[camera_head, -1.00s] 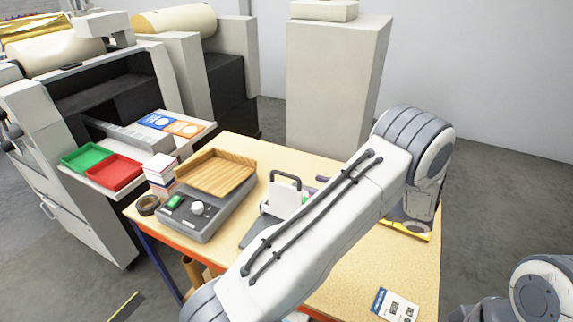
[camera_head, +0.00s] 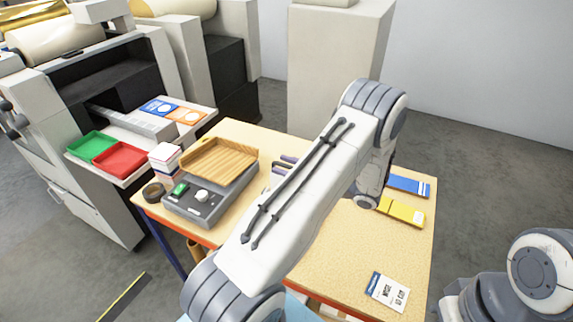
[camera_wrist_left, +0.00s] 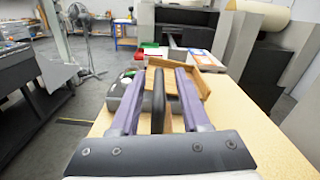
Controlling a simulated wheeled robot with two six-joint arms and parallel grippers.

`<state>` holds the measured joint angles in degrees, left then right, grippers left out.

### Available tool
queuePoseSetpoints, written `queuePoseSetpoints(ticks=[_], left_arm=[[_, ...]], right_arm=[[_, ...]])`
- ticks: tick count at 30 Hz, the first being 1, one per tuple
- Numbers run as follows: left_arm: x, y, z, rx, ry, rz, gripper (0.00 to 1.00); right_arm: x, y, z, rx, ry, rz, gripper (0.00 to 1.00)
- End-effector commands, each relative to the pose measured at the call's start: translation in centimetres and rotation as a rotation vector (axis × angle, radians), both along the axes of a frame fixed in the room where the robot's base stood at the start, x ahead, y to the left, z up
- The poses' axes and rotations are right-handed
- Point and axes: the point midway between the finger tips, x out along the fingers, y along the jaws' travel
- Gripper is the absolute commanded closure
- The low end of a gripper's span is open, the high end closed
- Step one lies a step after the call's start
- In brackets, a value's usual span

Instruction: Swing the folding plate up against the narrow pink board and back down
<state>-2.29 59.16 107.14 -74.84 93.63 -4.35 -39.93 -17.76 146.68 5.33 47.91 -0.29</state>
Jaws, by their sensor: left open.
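The plate itself is hidden behind my arm in the head view. I cannot make out the narrow pink board. My right gripper is out of view.
The wooden tray (camera_head: 220,153) sits on a grey unit (camera_head: 196,211) with a green button. A blue box (camera_head: 408,185), a yellow box (camera_head: 402,211) and a printed card (camera_head: 387,291) lie on the right of the table (camera_head: 345,255). Its right-hand middle is clear.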

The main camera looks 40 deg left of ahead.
Motion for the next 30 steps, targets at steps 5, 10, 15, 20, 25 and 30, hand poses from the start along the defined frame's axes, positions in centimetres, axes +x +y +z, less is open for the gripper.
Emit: queuePoseSetpoints(ticks=[5, 10, 15, 20, 25, 30], left_arm=[[0.00, -0.02, 0.01, 0.000, 0.000, 0.000, 0.96], [0.00, -0.03, 0.02, 0.000, -0.001, 0.001, 1.00], [0.01, -0.04, 0.04, 0.000, -0.001, 0.001, 1.00], [0.01, -0.04, 0.06, 0.000, -0.002, 0.001, 1.00], [0.01, -0.04, 0.07, 0.000, -0.003, 0.002, 1.00], [0.02, -0.04, 0.08, 0.001, -0.003, 0.002, 1.00]], right_arm=[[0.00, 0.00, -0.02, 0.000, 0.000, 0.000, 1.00], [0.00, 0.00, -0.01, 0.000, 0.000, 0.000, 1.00], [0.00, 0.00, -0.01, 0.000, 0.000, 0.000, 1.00], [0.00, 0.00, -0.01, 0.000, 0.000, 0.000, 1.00], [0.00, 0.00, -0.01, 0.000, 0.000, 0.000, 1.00], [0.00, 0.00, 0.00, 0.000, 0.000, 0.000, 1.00]])
